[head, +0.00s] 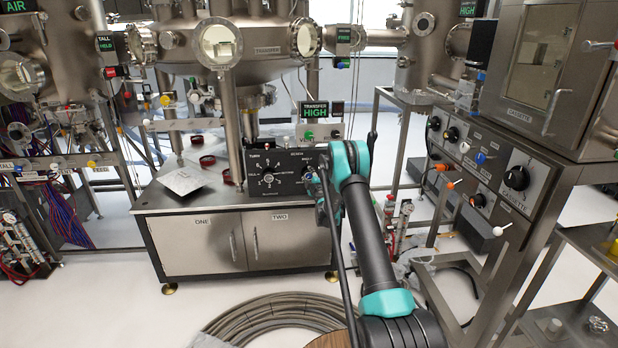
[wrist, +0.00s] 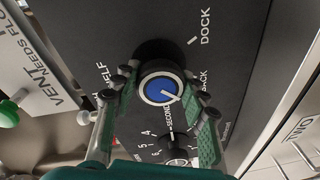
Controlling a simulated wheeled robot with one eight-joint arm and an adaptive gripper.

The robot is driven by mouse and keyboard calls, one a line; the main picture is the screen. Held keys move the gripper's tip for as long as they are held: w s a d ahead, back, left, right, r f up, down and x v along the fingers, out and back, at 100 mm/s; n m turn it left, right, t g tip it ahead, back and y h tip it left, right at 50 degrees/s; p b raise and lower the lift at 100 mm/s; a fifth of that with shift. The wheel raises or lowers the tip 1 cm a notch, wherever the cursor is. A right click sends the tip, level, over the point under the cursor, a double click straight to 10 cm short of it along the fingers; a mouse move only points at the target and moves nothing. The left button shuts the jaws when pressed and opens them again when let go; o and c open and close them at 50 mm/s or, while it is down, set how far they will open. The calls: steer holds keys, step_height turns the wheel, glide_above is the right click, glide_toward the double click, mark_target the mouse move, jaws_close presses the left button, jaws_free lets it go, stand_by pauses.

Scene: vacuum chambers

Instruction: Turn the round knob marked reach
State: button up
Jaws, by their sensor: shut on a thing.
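The black control panel (head: 270,178) stands on the steel cabinet, with dials and small white lettering. In the wrist view a round black knob with a blue cap (wrist: 160,88) is between my gripper's green fingers. Its white line points to the lower right, and the words DOCK, BACK and a partly hidden SHELF stand around it. My gripper (wrist: 159,94) is shut on this knob. In the head view my gripper (head: 325,190) is at the panel's right end and hides the knob. The knob's own name is not readable in the wrist view.
A smaller knob (wrist: 174,142) with numbers and the word SECONDS is close below in the wrist view. A vent panel with a green button (wrist: 10,112) is at left. Cabinet door TWO (head: 280,238) is below, and a coiled hose (head: 270,318) lies on the floor.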

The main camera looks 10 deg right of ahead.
steer(key=shift+n, duration=1.1)
steer(key=o, duration=1.2)
steer(key=s, duration=0.4)
steer(key=s+d, duration=0.1)
steer(key=s, duration=0.3)
steer(key=s+r, duration=0.1)
steer(key=s, duration=0.3)
steer(key=shift+d, duration=0.25)
